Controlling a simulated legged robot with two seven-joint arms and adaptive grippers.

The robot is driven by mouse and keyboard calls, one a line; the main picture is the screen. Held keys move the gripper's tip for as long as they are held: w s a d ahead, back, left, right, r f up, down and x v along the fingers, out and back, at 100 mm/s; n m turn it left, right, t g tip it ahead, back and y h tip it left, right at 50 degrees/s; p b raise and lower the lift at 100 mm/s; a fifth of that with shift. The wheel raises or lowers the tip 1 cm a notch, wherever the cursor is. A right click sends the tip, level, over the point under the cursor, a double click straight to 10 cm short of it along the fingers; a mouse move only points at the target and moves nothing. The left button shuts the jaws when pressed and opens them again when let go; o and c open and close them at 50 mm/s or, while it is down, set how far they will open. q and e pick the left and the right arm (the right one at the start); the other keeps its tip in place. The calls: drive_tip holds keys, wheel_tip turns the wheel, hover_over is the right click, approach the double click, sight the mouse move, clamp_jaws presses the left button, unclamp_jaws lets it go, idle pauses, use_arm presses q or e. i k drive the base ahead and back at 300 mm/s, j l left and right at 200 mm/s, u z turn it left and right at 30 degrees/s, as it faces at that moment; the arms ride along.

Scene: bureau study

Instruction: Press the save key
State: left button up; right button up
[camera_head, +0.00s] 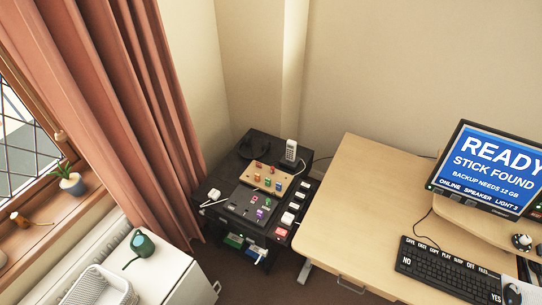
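The black keyboard (446,273) lies on the light wood desk (360,200) at the lower right. White labels run along its top edge, and the leftmost appears to read SAVE (409,241), though the lettering is tiny. Larger NO and YES labels mark its left end and lower right corner. The monitor (487,168) stands behind the keyboard with a blue screen reading READY, STICK FOUND, BACKUP NEEDS 12 GB. Below that it reads ONLINE, SPEAKER and a light label. Neither of my grippers is in view.
A black side unit (235,180) left of the desk bears a cordless phone (291,150) and a panel of coloured controls. A white cabinet (165,265) holds a green watering can (142,244) and white basket. The desk's left part is clear.

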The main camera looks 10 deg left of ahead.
sight(408, 241)
drive_tip(key=k+l+z, duration=0.1)
drive_tip(key=z, duration=1.55)
drive_tip(key=k+l, duration=0.05)
drive_tip(key=l, duration=0.05)
